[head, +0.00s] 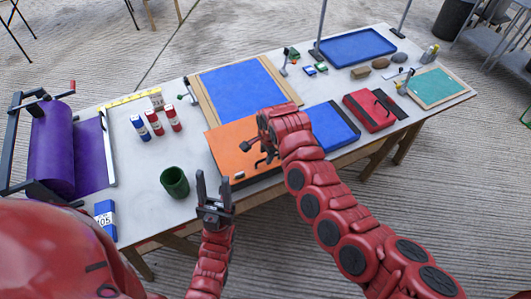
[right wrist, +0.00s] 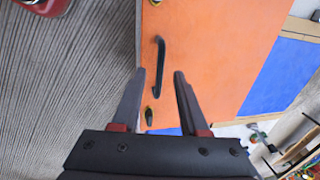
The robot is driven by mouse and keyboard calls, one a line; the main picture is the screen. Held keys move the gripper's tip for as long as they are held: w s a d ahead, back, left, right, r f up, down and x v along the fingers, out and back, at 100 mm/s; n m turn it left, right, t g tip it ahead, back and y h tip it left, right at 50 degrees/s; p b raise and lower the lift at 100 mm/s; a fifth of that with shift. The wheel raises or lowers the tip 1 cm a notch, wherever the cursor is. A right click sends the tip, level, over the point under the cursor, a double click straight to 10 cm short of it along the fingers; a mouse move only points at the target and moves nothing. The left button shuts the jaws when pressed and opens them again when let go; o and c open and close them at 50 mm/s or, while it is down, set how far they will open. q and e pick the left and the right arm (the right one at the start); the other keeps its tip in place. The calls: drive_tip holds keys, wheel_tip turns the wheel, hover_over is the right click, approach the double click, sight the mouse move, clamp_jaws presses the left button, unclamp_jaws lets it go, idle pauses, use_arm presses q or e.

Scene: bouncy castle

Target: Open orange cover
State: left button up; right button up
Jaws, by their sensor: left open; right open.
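The orange cover (head: 225,145) lies flat and closed on the table, in front of a blue panel. In the right wrist view the orange cover (right wrist: 215,50) has a dark curved handle (right wrist: 160,65) and small metal fittings near one edge. My right gripper (head: 257,153) is open above the cover and hides part of it. In the right wrist view, the handle appears between the fingers of my right gripper (right wrist: 160,73); contact cannot be told. My left gripper (head: 213,190) is open and empty, near the table's front edge, left of the cover.
A dark green cup (head: 174,182) stands left of my left gripper. Several small red and blue cans (head: 155,122) stand behind it. A purple roll (head: 52,150) is at far left. A blue case (head: 333,127) and a red case (head: 373,110) lie right of the cover.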

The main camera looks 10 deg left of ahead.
drive_tip(key=shift+w+a+f, duration=0.1)
drive_tip(key=shift+w+f, duration=0.05)
drive_tip(key=shift+f, duration=0.9)
drive_tip(key=shift+c, duration=0.3)
clamp_jaws()
idle(0.5)
